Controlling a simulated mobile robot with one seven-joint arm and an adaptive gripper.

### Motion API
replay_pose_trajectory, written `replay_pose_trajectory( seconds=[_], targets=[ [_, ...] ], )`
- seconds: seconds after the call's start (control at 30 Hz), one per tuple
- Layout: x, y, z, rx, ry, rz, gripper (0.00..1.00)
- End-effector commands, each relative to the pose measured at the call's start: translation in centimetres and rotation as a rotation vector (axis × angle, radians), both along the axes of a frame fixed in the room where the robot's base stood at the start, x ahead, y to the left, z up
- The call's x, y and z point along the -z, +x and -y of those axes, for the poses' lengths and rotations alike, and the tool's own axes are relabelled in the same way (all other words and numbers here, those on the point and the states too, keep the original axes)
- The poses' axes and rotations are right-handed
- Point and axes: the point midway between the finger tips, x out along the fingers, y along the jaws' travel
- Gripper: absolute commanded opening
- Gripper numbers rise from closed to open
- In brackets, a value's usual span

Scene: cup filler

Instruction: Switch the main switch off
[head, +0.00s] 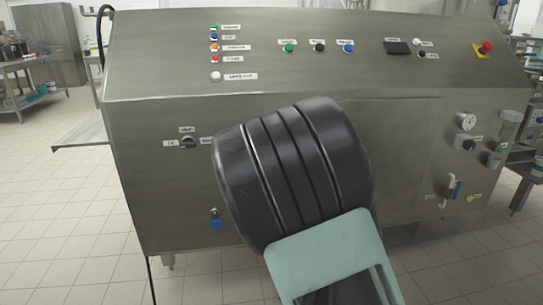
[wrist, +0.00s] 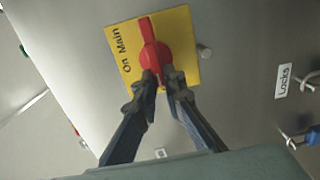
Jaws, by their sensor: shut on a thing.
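The main switch (wrist: 150,38) is a red rotary handle on a yellow plate (wrist: 128,60) marked "On" and "Main", in the upper middle of the wrist view. My gripper (wrist: 162,78) reaches it from below in that view. Its two dark fingers are closed on the lower end of the red handle, one on each side. The handle's long axis runs nearly up and down in the wrist view. In the head view my own arm fills the middle, and neither the main switch nor my fingertips can be seen.
A steel machine front (head: 150,130) carries buttons, lamps and a small rotary switch (head: 188,142). A red emergency button (head: 487,47) is at its upper right. In the wrist view a small round peg (wrist: 204,52) stands beside the plate, and a "Locks" label (wrist: 284,80) is at right.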

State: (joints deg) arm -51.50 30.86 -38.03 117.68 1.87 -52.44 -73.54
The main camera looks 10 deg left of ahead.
Motion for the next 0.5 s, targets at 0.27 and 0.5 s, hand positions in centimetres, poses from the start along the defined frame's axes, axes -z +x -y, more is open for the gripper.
replay_pose_trajectory(
  seconds=[0.27,0.5],
  targets=[
    [0.11,0.00,0.11,0.002,-0.003,-0.001,0.00],
    [0.07,0.00,0.07,0.001,-0.002,-0.002,0.27]
  ],
)
